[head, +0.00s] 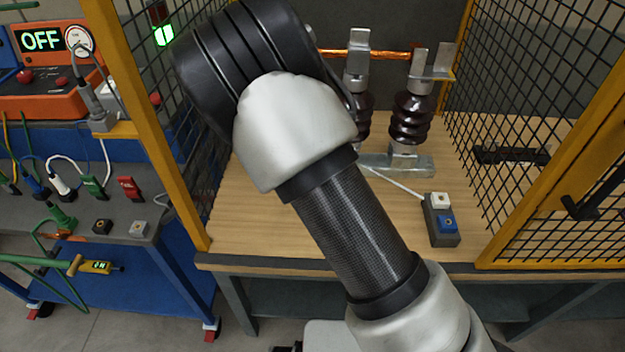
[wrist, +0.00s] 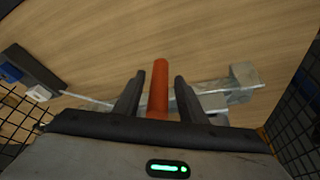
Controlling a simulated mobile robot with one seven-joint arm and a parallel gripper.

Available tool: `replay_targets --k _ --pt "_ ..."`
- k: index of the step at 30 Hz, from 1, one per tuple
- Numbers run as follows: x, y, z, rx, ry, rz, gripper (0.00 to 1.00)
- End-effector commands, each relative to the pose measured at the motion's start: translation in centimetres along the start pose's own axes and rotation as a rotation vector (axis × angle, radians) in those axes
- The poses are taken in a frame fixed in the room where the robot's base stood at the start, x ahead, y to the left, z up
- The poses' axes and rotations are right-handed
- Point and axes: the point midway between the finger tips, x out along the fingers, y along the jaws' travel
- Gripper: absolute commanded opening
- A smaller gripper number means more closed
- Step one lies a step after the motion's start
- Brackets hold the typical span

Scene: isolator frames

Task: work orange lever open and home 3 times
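The orange lever (wrist: 158,92) shows in the wrist view as an upright-looking rod between the two dark fingers of my gripper (wrist: 159,77). A gap shows on each side of it, so the gripper is open around the lever and not clamped on it. The lever's lower end is hidden behind the gripper body. In the head view my arm hides the gripper and lever. The isolator there has dark brown ribbed insulators (head: 411,120) on a grey metal base (head: 400,166), with an orange-copper bar (head: 375,54) running across near their tops.
A control box (head: 441,222) with white and blue buttons sits on the wooden bench (head: 330,248), right of the isolator. Yellow-framed black mesh (head: 520,60) encloses the bench sides. A blue trolley (head: 130,270) with an orange tester reading OFF (head: 40,75) stands at left.

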Motion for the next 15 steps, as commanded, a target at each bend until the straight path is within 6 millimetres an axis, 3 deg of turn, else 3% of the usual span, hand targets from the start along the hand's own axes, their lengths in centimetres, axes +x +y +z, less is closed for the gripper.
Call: replay_targets --k 5,15 --pt "-2.3 -0.1 0.0 -0.001 0.001 -0.003 0.37" --pt "-10.6 -0.2 0.0 -0.003 0.001 -0.006 0.37"
